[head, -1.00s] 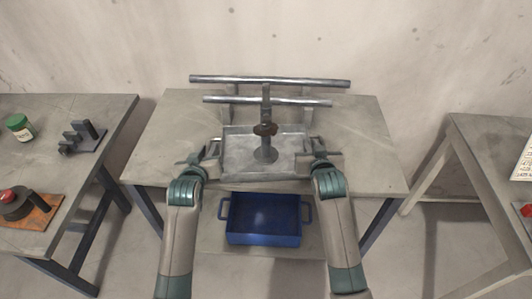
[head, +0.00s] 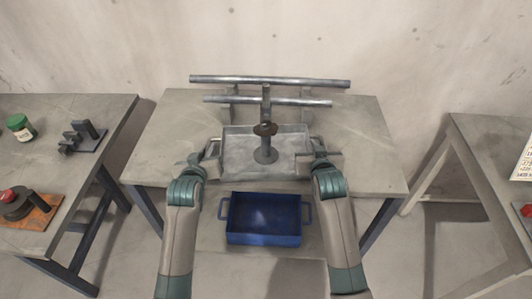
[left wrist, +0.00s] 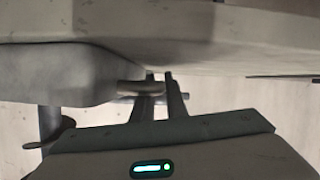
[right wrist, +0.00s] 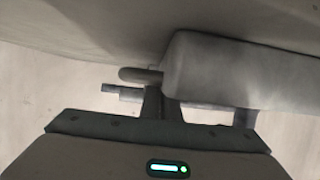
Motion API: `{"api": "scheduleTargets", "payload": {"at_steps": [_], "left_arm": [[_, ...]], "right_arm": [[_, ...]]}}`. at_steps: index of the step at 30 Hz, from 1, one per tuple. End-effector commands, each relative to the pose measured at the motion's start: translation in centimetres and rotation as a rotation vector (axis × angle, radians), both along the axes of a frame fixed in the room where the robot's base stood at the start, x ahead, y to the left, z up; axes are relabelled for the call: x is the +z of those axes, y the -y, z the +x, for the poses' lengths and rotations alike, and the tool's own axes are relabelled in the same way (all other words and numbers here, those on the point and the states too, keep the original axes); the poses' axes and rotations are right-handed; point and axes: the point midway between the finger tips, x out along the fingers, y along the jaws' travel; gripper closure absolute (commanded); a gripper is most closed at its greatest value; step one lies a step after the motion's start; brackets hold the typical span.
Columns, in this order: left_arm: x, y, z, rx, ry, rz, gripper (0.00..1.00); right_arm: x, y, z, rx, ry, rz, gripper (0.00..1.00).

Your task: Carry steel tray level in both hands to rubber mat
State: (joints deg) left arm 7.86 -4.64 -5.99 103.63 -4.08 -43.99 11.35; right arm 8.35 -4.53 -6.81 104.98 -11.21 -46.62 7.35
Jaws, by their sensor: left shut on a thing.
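The steel tray (head: 237,163), a shallow grey pan with a raised rim, sits level over the middle table in the head view, with a handle at each side. My left gripper (head: 206,158) is shut on the tray's left handle, which shows between its fingers in the left wrist view (left wrist: 140,88). My right gripper (head: 318,157) is at the tray's right handle, which also shows in the right wrist view (right wrist: 140,75). Whether its fingers grip the handle is unclear. I cannot make out a rubber mat.
A dark post with a round disc (head: 265,130) rises at the tray's middle. Two metal rails (head: 270,80) run behind the tray. A blue bin (head: 263,218) lies below the table's front edge. Side tables stand left (head: 100,150) and right (head: 480,130), with gaps between.

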Motion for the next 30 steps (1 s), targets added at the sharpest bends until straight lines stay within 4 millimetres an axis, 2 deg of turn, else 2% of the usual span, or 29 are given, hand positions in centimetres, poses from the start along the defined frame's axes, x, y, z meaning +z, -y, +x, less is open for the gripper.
{"api": "scheduleTargets", "payload": {"at_steps": [24,30], "left_arm": [[-0.09,-0.01,-0.03,0.000,-0.002,0.000,1.00],[0.41,0.02,0.07,0.000,0.005,0.000,1.00]], "right_arm": [[-0.03,0.00,-0.01,0.000,-0.001,0.000,1.00],[0.47,-0.02,0.10,0.000,0.006,0.000,1.00]]}}
